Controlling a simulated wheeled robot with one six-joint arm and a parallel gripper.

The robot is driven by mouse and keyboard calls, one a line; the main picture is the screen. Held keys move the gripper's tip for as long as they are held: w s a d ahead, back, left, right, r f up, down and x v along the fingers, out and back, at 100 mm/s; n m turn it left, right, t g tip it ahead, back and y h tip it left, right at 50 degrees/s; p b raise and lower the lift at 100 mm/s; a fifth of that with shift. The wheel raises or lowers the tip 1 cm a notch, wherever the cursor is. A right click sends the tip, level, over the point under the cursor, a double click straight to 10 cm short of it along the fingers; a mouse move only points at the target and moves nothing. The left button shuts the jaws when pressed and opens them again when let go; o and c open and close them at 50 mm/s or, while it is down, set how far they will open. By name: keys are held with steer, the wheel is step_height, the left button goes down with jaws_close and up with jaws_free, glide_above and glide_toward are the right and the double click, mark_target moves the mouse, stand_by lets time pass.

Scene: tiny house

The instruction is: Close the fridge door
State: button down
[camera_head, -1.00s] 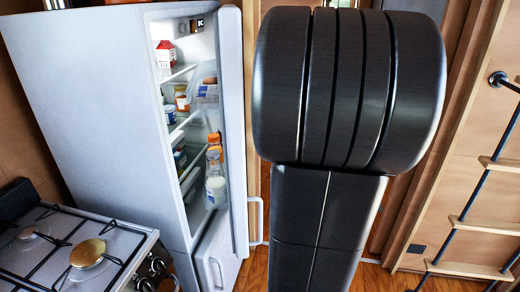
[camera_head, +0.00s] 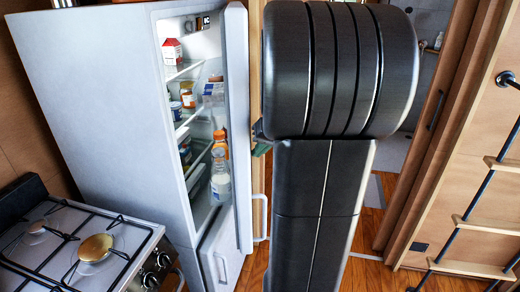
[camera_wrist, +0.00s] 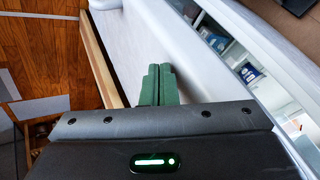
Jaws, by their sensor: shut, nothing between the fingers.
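The white fridge (camera_head: 100,90) stands at the left in the head view. Its door (camera_head: 238,120) is open, seen nearly edge-on, with the lit shelves showing beside it. A handle (camera_head: 262,218) sticks out low on the door's outer side. In the wrist view my gripper's green fingers (camera_wrist: 158,84) are shut and empty, over the pale outer face of the door (camera_wrist: 125,45). Whether they touch it I cannot tell. In the head view my arm hides most of the gripper; a small dark-green part shows just right of the door.
A stove (camera_head: 75,245) stands front left, near the fridge. Food, including a milk bottle (camera_head: 220,182), sits inside. A ladder (camera_head: 480,190) is at the right. Wooden floor (camera_head: 368,275) shows around my arm, and a doorway opens behind it.

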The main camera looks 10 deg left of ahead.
steer(key=s+a, duration=0.2)
steer(key=a, duration=0.6)
steer(key=s+a+p, duration=0.1)
steer(key=a, duration=0.7)
steer(key=shift+s+a+r, duration=0.2)
steer(key=shift+s+a, duration=0.1)
steer(key=shift+s, duration=0.05)
